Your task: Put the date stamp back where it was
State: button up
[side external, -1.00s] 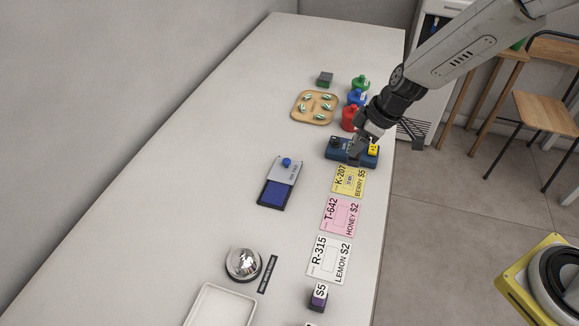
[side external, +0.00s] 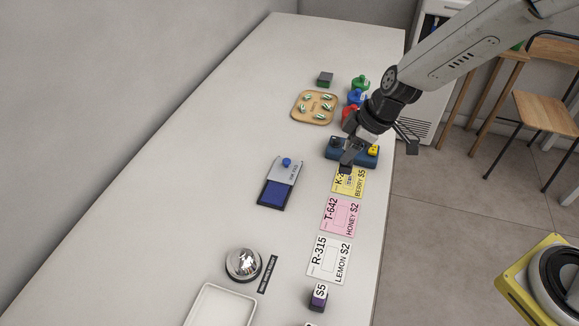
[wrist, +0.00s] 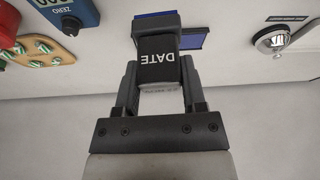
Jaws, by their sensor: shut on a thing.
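My gripper (side external: 350,157) is shut on the date stamp (wrist: 157,58), a dark block lettered "DATE", between its fingers in the wrist view. In the side view the gripper is over the near edge of the blue device (side external: 370,159) and the top of the yellow K-207 card (side external: 357,184), partly covering both. The stamp is hard to make out there, and its underside is hidden. The stamp pad (side external: 271,194), a blue pad with a grey lid, lies to the left of the cards; part of its blue shows behind the stamp in the wrist view (wrist: 192,41).
Pink T-642 (side external: 341,216) and white R-315 (side external: 329,259) cards lie along the counter's right side. A bell (side external: 244,264) and a white tray (side external: 222,307) are nearer. A wooden board (side external: 315,107) and coloured bottles (side external: 358,96) stand farther back. The counter's left side is clear.

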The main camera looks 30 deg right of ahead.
jog(key=s+a+r+n+g, duration=0.1)
jog(key=s+a+r+n, duration=0.2)
jog(key=s+a, duration=0.9)
notch_tip(320, 180, up, 2)
jog(key=shift+s+a+n+y, duration=0.3)
jog(key=shift+a+y, duration=0.1)
jog(key=shift+a, duration=0.55)
jog(key=w+a+f, duration=0.7)
jog(key=w+f, duration=0.2)
jog(key=w, duration=0.2)
jog(key=shift+w+f, duration=0.15)
jog(key=shift+w, duration=0.1)
jog(key=shift+a, duration=0.1)
jog(key=shift+w+a+f, duration=0.1)
jog(key=shift+w+f, duration=0.1)
jog(key=shift+f, duration=1.65)
jog(key=shift+f, duration=0.15)
